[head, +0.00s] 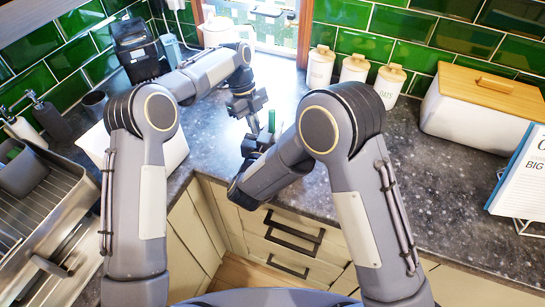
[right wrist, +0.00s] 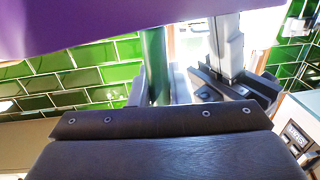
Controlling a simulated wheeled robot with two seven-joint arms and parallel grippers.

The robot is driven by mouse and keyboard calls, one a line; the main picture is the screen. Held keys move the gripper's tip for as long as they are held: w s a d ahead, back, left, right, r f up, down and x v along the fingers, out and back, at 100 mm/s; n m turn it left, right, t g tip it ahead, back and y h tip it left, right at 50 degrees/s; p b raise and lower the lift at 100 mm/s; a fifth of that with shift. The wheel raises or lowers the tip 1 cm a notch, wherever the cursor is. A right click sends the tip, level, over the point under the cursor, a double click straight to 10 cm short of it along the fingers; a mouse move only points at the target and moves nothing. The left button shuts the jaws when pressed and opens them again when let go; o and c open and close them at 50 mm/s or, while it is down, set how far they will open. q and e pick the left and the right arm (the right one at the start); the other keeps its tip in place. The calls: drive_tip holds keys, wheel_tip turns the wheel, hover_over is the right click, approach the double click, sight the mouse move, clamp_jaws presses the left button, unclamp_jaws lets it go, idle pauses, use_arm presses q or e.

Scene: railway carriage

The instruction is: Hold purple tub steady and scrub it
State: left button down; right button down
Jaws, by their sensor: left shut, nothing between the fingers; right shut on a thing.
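A broad purple surface (right wrist: 110,22), apparently part of the tub, fills the top left of the right wrist view, close to the camera. No purple shows in the head view. A slim green upright thing (head: 271,121) rises at my right gripper (head: 257,148); it also shows in the right wrist view (right wrist: 156,65), its top hidden behind the purple. My right gripper is shut and seems to hold this green thing; the forearm hides much of the grip. My left gripper (head: 247,106) is shut and empty, just behind the right one, above the counter.
White canisters (head: 353,68) and a bread bin (head: 485,105) stand along the green tiles. A coffee machine (head: 138,50) is at the back left, and a sink rack (head: 50,215) at the left.

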drive_tip(key=shift+s+d, duration=0.25)
drive_tip(key=shift+s, duration=0.2)
idle(3.1)
